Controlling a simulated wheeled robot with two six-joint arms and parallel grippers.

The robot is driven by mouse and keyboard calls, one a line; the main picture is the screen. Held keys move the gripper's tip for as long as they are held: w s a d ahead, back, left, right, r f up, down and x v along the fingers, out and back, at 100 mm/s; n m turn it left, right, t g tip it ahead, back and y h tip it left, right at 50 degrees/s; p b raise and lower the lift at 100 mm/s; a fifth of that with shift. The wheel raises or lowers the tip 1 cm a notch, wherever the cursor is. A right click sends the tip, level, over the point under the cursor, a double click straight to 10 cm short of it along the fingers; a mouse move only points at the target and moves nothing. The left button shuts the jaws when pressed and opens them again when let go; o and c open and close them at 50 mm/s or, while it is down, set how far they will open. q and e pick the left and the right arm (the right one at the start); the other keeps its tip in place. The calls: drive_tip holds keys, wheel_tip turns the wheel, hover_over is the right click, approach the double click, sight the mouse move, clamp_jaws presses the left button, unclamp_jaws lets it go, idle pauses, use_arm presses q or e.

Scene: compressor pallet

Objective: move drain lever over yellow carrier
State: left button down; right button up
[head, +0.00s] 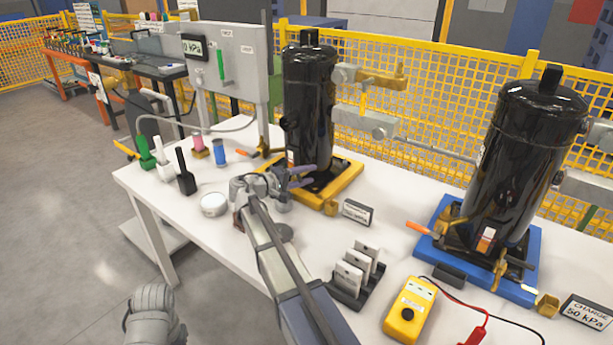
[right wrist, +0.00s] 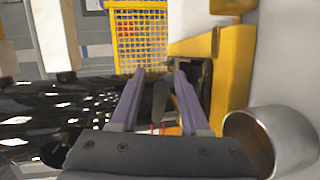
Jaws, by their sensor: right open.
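The yellow carrier (head: 346,183) stands on the white table with a tall black tank (head: 309,100) on it. At its left corner, a lever with an orange tip (head: 244,154) and a brass fitting (head: 262,150) point outward. My right gripper (head: 308,175) is open at the carrier's front left edge, its purple fingers pointing at the tank's base. In the right wrist view, the fingers (right wrist: 160,73) are apart with a dark grey, slender piece (right wrist: 160,98) between them; I cannot tell whether they touch it. A yellow part (right wrist: 235,55) stands at right. My left gripper's fingers are out of view.
A blue carrier (head: 450,262) with another black tank (head: 520,150) and orange-tipped lever (head: 417,228) stands at right. A card rack (head: 350,290), a yellow meter (head: 410,310), a sign (head: 357,212) and a white round tin (head: 213,205) are nearby. Yellow mesh fencing runs behind.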

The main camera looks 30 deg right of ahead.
drive_tip(key=shift+a, duration=0.1)
drive_tip(key=a, duration=0.2)
drive_tip(key=a+r+p, duration=0.1)
drive_tip(key=a, duration=0.4)
drive_tip(key=shift+s+a+r, duration=0.2)
drive_tip(key=shift+s+a, duration=0.05)
drive_tip(key=shift+s, duration=0.15)
drive_tip(key=shift+p, duration=0.3)
drive_tip(key=s+a+r+n+y+p, duration=0.1)
drive_tip(key=s+a+r+y+p, duration=0.1)
drive_tip(key=s+a+y+p, duration=0.5)
drive_tip(key=s+a+r+n+g+y+p, duration=0.1)
drive_tip(key=s+a+y+p, duration=0.6)
drive_tip(key=s+a+p, duration=0.7)
drive_tip(key=s+a+r+n, duration=0.1)
drive_tip(key=s+a, duration=0.3)
drive_tip(key=a, duration=0.5)
drive_tip(key=shift+n+g+y+p, duration=0.3)
drive_tip(key=shift+y+p, duration=0.1)
